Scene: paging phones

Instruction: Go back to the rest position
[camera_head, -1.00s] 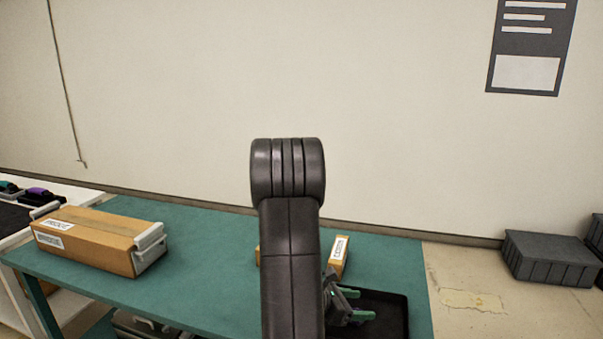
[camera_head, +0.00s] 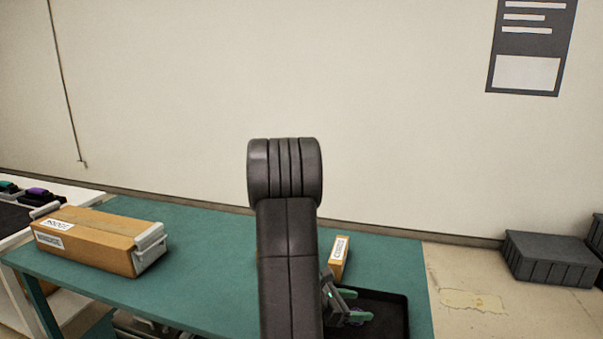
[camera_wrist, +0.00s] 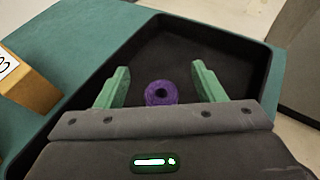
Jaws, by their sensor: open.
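My gripper (camera_wrist: 160,84) is open, its two green fingers spread apart over a black tray (camera_wrist: 258,68). A purple round thing with a dark hole (camera_wrist: 161,93) shows between the fingers in the wrist view; I cannot tell its height relative to them, and the gripper body hides the space below it. In the head view my gripper (camera_head: 352,305) is at the lower middle, beside the black tray (camera_head: 397,318) on the green table. My dark arm stands upright in front and hides part of the table.
A long cardboard box (camera_head: 90,236) with grey handles sits on the green table (camera_head: 205,238) at left. A smaller labelled box (camera_head: 340,256) stands behind the gripper. A grey crate (camera_head: 548,258) is on the floor at right. A white side table (camera_head: 90,194) holds small coloured items.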

